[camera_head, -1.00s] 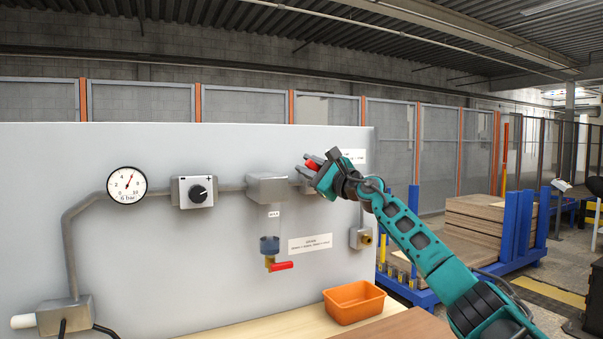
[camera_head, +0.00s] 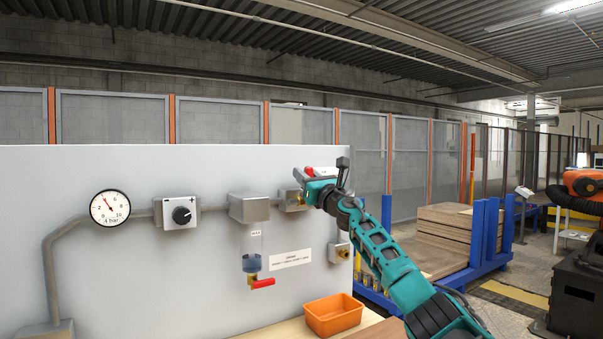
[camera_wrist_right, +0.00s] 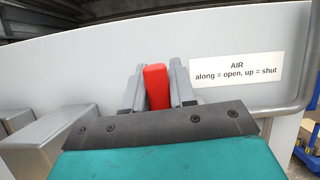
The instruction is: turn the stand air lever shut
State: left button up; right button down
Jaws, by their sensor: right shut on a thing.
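The red air lever (camera_wrist_right: 157,87) stands between the two grey fingers of my right gripper (camera_wrist_right: 159,90) in the right wrist view. It points upward there. In the head view a bit of the lever's red (camera_head: 309,171) shows at the top of my right gripper (camera_head: 318,184), which is shut on it. The valve body (camera_head: 291,200) sits on the pipe just left of the gripper and is partly covered. A label (camera_wrist_right: 236,69) reads "AIR along = open, up = shut". My left gripper is not in view.
A round gauge (camera_head: 110,208) has its needle toward the upper left. A knob box (camera_head: 178,215) and a filter with a red drain lever (camera_head: 263,283) are on the panel (camera_head: 180,280). An orange bin (camera_head: 334,315) stands below. Blue racking with boards (camera_head: 450,232) is at right.

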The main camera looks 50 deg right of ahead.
jog(key=shift+d+r+m+h, duration=0.1)
jog(key=shift+d+m+h, duration=0.1)
jog(key=shift+m+h, duration=0.25)
jog(key=shift+s, duration=0.1)
jog(key=c, duration=1.3)
grip_release()
jog(key=shift+o, duration=1.4)
